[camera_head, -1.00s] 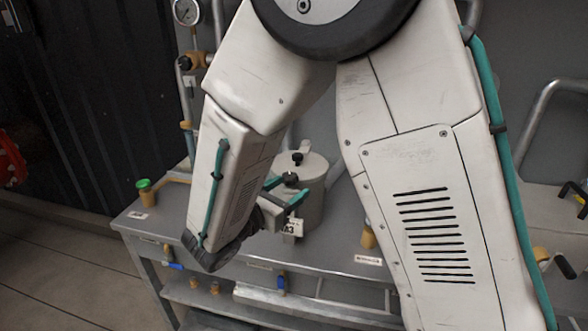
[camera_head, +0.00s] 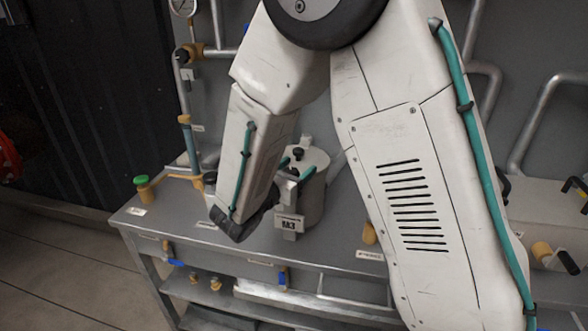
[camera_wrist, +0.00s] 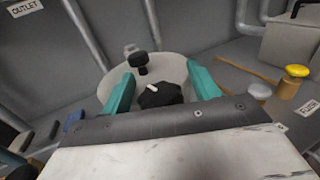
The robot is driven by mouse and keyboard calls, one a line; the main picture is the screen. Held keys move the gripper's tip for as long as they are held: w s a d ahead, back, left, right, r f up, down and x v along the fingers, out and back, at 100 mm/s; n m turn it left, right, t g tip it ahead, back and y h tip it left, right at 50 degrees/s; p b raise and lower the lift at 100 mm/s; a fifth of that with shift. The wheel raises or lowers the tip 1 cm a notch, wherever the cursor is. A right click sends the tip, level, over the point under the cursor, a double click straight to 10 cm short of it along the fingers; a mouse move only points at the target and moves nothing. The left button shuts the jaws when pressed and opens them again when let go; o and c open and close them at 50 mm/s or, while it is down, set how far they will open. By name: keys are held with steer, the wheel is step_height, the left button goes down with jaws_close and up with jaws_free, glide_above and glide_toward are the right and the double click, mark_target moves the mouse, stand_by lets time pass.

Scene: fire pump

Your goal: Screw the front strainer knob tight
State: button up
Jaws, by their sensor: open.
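The strainer is a pale grey canister (camera_head: 314,190) standing on the grey bench; its round lid (camera_wrist: 170,68) carries two black knobs. The front strainer knob (camera_wrist: 160,95) is dark and lobed with a white mark on top. It lies between my two teal fingers in the wrist view, with a gap on each side. The rear knob (camera_wrist: 138,62) stands beyond it and also shows in the head view (camera_head: 298,154). My gripper (camera_head: 296,172) is open over the lid's front part, and its fingers (camera_wrist: 162,88) appear not to touch the front knob. Its palm partly hides the front knob's lower edge.
A yellow-topped valve (camera_wrist: 296,72) is right in the wrist view. Bare bench (camera_head: 345,240) lies right of the canister.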

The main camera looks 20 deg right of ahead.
steer(key=c, duration=1)
steer(key=shift+s+m+g+h, duration=0.15)
steer(key=shift+m+g+h, duration=0.45)
steer(key=shift+m+g, duration=0.55)
steer(key=shift+s+m+g+h, duration=0.1)
steer(key=shift+m+g+h, duration=0.6)
steer(key=shift+g, duration=0.75)
steer(key=o, duration=1)
steer(key=v, duration=0.7)
steer(key=shift+a, duration=0.35)
